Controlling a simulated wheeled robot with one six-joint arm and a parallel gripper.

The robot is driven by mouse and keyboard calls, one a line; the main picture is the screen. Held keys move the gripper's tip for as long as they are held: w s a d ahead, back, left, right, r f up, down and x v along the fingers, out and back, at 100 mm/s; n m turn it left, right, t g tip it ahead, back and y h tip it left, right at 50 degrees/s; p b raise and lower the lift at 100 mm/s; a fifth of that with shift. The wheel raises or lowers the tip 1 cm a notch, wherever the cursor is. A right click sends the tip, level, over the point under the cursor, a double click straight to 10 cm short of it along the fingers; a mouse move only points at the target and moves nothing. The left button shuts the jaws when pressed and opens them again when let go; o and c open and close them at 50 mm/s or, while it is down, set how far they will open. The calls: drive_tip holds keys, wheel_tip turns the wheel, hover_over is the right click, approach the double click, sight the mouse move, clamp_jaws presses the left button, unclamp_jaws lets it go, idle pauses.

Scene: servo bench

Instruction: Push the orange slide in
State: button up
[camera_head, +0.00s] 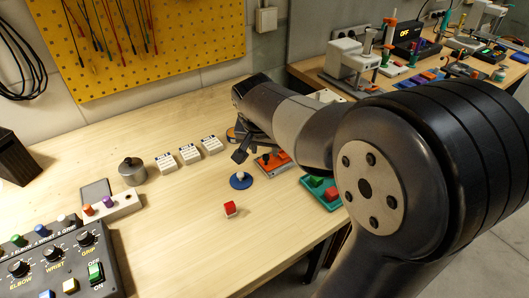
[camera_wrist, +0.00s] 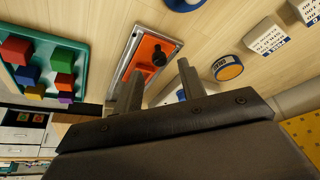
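The orange slide (camera_head: 272,161) lies on the bench right of centre in the head view, partly hidden by my arm. The wrist view shows the orange slide (camera_wrist: 143,64) in a grey frame (camera_wrist: 119,73), with a black knob (camera_wrist: 160,56) standing on it. My gripper (camera_wrist: 160,70) is open, its two fingers apart with nothing held between them. In the wrist view the knob appears between and just past the fingertips; I cannot tell the height gap. In the head view my gripper (camera_head: 240,147) is at the slide's left.
A blue disc with a pale knob (camera_head: 240,180) and a red cube (camera_head: 230,209) lie in front. A teal tray of coloured blocks (camera_head: 320,190) is to the right. White labelled blocks (camera_head: 188,153) stand left. A round blue-rimmed disc (camera_wrist: 227,67) is near the fingers.

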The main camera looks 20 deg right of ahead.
sight(266, 155)
drive_tip(key=shift+x, duration=1.55)
clamp_jaws()
